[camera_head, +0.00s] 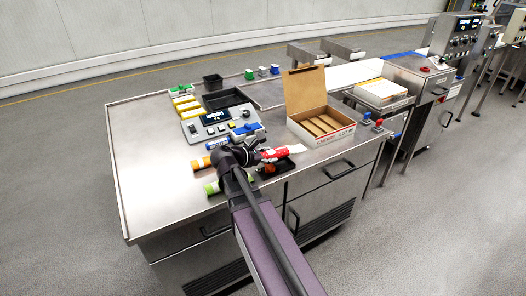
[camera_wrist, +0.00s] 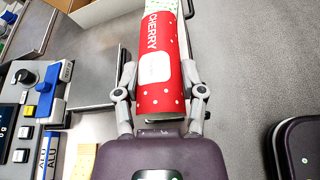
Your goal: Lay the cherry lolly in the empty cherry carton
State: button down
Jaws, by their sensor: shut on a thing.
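The cherry lolly (camera_wrist: 160,95) is a red wrapped tube with white dots and the word CHERRY; in the head view it is the red piece (camera_head: 275,154) with a pale end to the right. My gripper (camera_head: 259,156) is shut on it, one finger on each side, in the wrist view (camera_wrist: 160,84). The open cherry carton (camera_head: 335,137) stands behind and right of the lolly, its brown lid upright at the back. Lengthwise brown dividers show inside, and I see no lolly in it. The lolly is outside the carton, over the front of the steel table.
An orange tube (camera_head: 200,163) and a green tube (camera_head: 212,188) lie left of my gripper. A small dark tray (camera_head: 268,171) is just below it. A control panel (camera_head: 210,127) and black bins stand behind left.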

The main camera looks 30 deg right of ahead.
jog(key=shift+r, duration=0.1)
notch_tip(320, 180, up, 10)
jog(key=p, duration=1)
jog(key=shift+r, duration=0.1)
dwell(0.3)
